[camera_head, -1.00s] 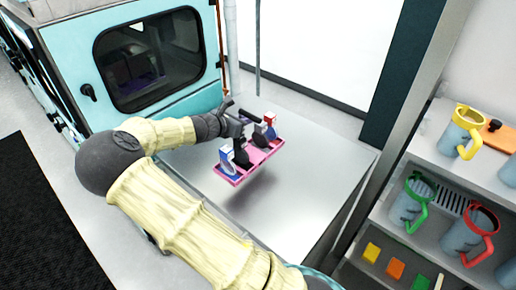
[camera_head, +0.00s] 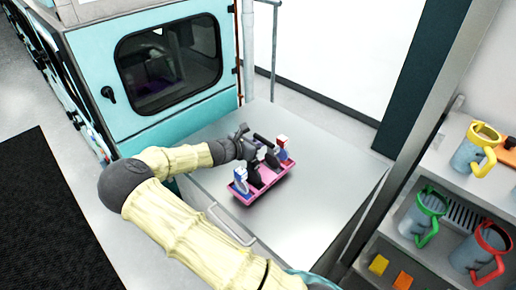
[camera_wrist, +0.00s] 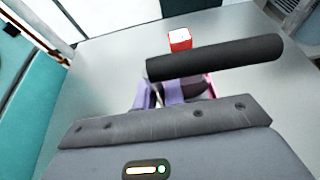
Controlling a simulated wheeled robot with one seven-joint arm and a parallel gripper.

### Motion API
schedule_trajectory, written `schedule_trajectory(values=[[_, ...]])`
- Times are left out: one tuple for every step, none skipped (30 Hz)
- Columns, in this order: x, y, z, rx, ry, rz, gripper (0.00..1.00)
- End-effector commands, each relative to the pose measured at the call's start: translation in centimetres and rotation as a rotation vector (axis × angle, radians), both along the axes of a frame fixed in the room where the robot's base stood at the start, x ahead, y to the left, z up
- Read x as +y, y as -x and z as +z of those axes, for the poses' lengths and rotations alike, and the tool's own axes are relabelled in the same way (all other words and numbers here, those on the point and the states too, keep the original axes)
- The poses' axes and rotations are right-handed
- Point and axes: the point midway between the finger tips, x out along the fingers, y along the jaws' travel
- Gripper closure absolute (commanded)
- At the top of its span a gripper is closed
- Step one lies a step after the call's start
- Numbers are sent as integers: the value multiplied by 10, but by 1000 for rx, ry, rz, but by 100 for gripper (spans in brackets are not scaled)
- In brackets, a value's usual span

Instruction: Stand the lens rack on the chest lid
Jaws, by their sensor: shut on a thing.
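The lens rack (camera_head: 271,183) is a pink tray with upright blue, white and red pieces at its ends and dark parts between. It is over the silver chest lid (camera_head: 325,210), close to its surface; I cannot tell if it touches. My gripper (camera_head: 257,153) is shut on the rack from above. In the wrist view, the rack (camera_wrist: 211,86) shows only in part behind the dark gripper body, with a red and white block (camera_wrist: 180,39) beyond. The lid also fills the wrist view's background (camera_wrist: 110,60).
A teal cabinet with a dark window (camera_head: 170,62) stands behind the lid at the left. A shelf at the right holds a yellow-handled jug (camera_head: 472,150), a green-handled jug (camera_head: 418,218) and a red-handled jug (camera_head: 478,250). The lid around the rack is clear.

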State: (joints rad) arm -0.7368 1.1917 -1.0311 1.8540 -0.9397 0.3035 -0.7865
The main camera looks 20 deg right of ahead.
Motion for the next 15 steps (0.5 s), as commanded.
schedule_trajectory(values=[[-1, 1, -4, 3, 6, -1, 100], [-1, 0, -7, 3, 6, -1, 100], [-1, 0, -12, 3, 6, -1, 100], [-1, 0, -16, 2, 5, -1, 100], [-1, 0, -19, 2, 5, -1, 100], [-1, 0, -22, 2, 4, -1, 100], [-1, 0, -25, 2, 5, -1, 100], [-1, 0, -26, 1, 5, -1, 100], [-1, 0, -28, 0, 3, -1, 100], [-1, 0, -28, -1, 3, -1, 100], [-1, 0, -29, -2, 3, -1, 100], [-1, 0, -29, -1, 2, -1, 100], [-1, 0, -29, -1, 2, -1, 100], [-1, 0, -29, -1, 2, -1, 100], [0, 0, -29, -1, 2, -1, 100]])
